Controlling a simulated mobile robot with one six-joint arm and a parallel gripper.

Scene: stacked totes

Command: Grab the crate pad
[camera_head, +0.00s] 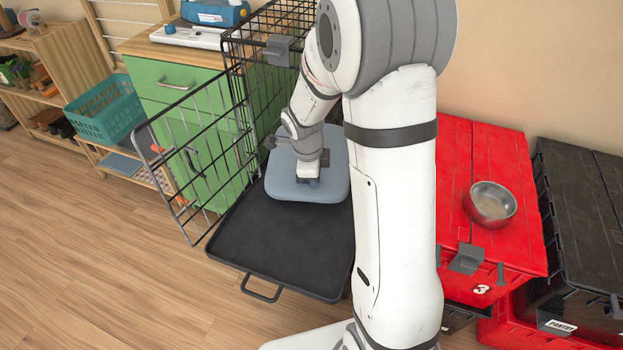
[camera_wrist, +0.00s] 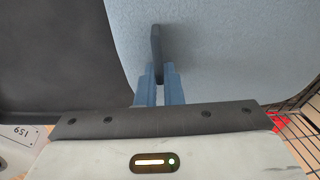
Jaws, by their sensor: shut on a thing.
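The crate pad (camera_head: 285,182) is a grey-blue cushion with rounded corners. It is over the back part of the black crate tray (camera_head: 282,243); I cannot tell whether it touches the tray. My gripper (camera_head: 308,182) is at the pad's top. In the wrist view, the blue fingers of my gripper (camera_wrist: 158,74) are shut on a dark upright tab (camera_wrist: 156,45) on the pad (camera_wrist: 235,50). My arm hides the pad's right rear part in the head view.
The black wire crate (camera_head: 262,45) stands behind, its door (camera_head: 190,150) swung open to the left. A green cabinet (camera_head: 165,105) is beside it. Red totes (camera_head: 510,160) with a metal bowl (camera_head: 490,204) on top and black totes (camera_head: 590,200) stand right. The front-left floor is clear.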

